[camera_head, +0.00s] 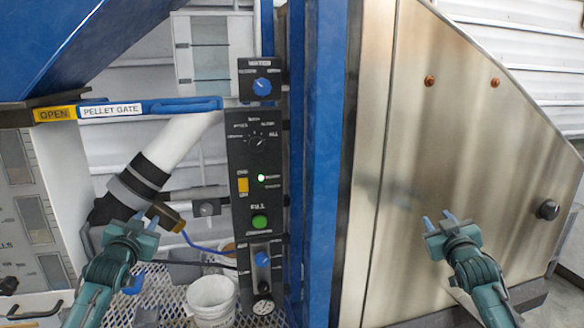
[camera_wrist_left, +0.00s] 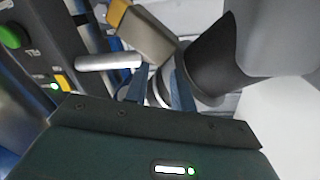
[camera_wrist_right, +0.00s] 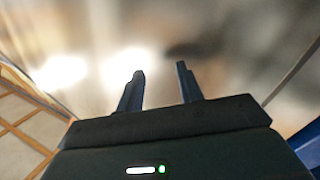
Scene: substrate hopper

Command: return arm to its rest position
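My left gripper (camera_head: 137,220) is at the lower left of the head view, in front of the dark pipe fitting below the white tube (camera_head: 182,140). In the left wrist view its two blue fingers (camera_wrist_left: 160,90) are apart, with no object clearly held between them. My right gripper (camera_head: 440,222) is in front of the large metal panel (camera_head: 430,120). In the right wrist view its fingers (camera_wrist_right: 160,88) are apart and empty, with the blurred shiny panel beyond them.
A black control panel (camera_head: 240,175) with a green button (camera_head: 260,222) and knobs stands between the arms, beside a blue post (camera_head: 322,150). A blue pellet gate bar (camera_head: 190,104) runs across the upper left. A white bucket (camera_head: 212,297) sits on mesh below. A black knob (camera_head: 547,209) protrudes at right.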

